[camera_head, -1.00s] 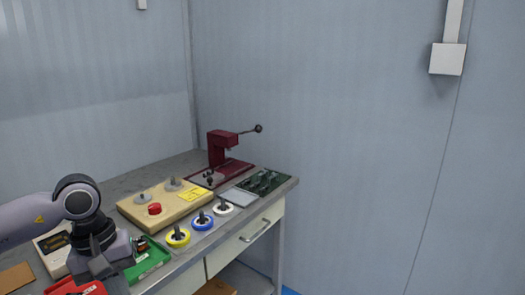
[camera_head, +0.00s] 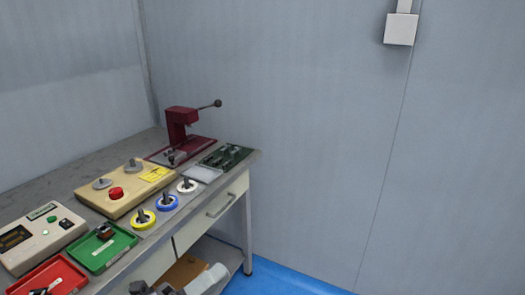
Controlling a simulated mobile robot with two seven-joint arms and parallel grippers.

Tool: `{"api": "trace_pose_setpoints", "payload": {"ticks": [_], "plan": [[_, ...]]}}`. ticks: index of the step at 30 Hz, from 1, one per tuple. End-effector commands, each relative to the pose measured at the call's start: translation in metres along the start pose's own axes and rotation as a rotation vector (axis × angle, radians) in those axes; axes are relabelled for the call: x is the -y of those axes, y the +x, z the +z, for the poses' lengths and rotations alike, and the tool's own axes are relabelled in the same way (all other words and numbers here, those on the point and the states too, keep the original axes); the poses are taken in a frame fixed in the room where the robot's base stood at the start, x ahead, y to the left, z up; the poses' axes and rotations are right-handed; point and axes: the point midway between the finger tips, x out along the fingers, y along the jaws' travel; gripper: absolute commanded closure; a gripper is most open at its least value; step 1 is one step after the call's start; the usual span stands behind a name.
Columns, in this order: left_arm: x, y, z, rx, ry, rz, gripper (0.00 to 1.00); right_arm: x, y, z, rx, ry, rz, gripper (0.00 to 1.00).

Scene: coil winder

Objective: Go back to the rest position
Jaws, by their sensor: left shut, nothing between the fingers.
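My left gripper (camera_head: 142,288) is at the bottom edge of the view, partly cut off, in front of the workbench (camera_head: 132,262) and lower than its top. It is shut and holds nothing. It touches none of the things on the bench. My right gripper is out of view.
On the bench are a dark red lever press (camera_head: 180,122), a beige winder box (camera_head: 126,190) with a red button, a beige meter (camera_head: 40,238), a green tray (camera_head: 118,252), a red tray (camera_head: 68,280), and yellow (camera_head: 143,220), blue (camera_head: 166,202) and white (camera_head: 187,186) spools. Blue floor (camera_head: 285,280) to the right is clear.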

Motion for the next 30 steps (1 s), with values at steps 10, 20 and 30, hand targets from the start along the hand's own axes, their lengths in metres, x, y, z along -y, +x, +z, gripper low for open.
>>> {"api": "trace_pose_setpoints", "payload": {"ticks": [10, 20, 30], "plan": [[-0.122, -0.127, 0.012, 0.782, -1.068, 0.18, 1.0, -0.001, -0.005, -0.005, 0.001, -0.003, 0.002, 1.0], [-0.18, -0.229, -0.041, 1.252, -1.581, 0.216, 1.0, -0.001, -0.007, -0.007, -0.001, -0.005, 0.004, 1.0], [-0.182, -0.234, -0.044, 1.275, -1.604, 0.216, 1.0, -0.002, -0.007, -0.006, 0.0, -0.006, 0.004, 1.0]]}}
